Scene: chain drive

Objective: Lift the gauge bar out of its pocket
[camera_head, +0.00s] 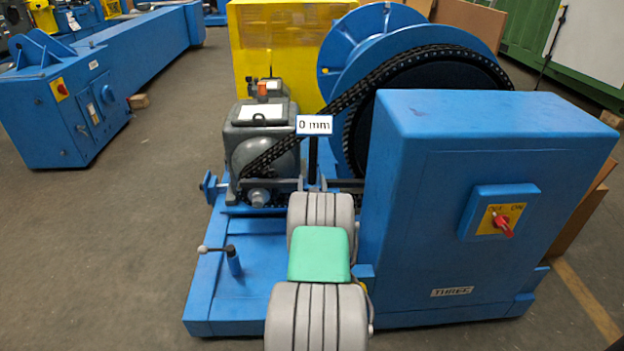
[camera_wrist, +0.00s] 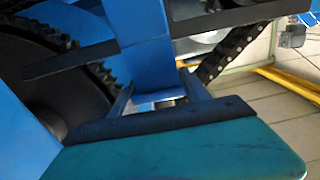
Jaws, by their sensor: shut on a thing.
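In the head view my own grey and green arm links reach toward the chain drive (camera_head: 275,165) and hide my gripper and the bar. A sign reading "0 mm" (camera_head: 314,125) stands on a dark post behind my arm.
A large chain wheel (camera_head: 430,85) and blue drum stand behind. A blue cabinet (camera_head: 470,170) with a red switch is close on my arm's right. A small lever (camera_head: 233,259) rises from the blue base plate (camera_head: 205,300) on the left.

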